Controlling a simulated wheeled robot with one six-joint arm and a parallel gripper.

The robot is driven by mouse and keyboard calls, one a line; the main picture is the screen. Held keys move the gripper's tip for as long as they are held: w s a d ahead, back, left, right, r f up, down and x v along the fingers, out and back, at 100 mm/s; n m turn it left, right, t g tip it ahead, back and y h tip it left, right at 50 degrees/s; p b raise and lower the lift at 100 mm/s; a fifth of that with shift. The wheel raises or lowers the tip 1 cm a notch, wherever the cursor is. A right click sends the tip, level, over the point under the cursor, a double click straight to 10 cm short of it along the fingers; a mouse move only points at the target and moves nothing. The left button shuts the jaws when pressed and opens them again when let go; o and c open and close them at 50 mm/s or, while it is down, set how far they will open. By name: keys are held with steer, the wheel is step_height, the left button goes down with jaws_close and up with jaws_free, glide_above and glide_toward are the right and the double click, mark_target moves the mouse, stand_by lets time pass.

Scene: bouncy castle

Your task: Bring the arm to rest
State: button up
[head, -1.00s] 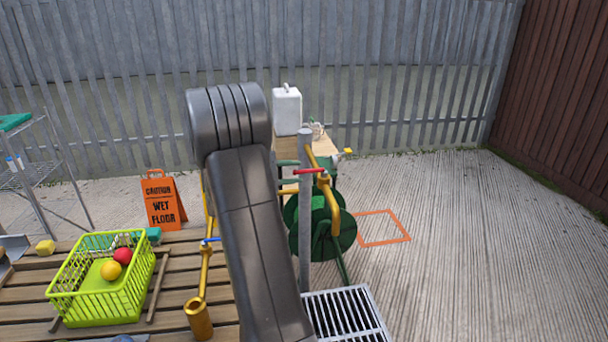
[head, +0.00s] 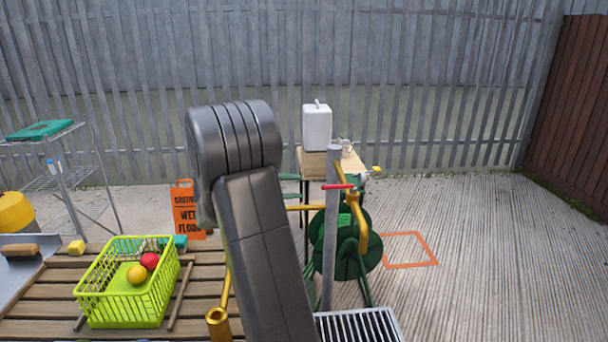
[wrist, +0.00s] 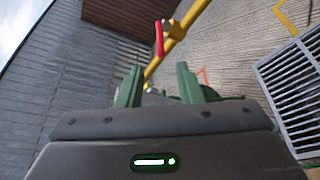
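My arm (head: 262,250) rises from the bottom middle of the head view, bends at a dark grey elbow and hides most of my gripper. In the wrist view my gripper (wrist: 158,85) shows two green fingers standing apart, with nothing held between them. A green fingertip also shows just right of the arm in the head view. A yellow pipe with a red lever (wrist: 159,38) lies beyond the fingers in the wrist view; how close it is I cannot tell.
A grey post with a red lever (head: 336,186) and a green hose reel (head: 345,250) stand right of my arm. A green basket (head: 125,305) holding balls sits on slats at left. An orange sign (head: 187,212) stands behind. The concrete floor at right is clear.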

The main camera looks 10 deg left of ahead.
mark_target(332, 187)
steer(key=p+x, duration=0.2)
steer(key=x, duration=1.1)
steer(key=shift+w+d, duration=0.15)
steer(key=shift+d, duration=0.1)
steer(key=shift+f, duration=0.1)
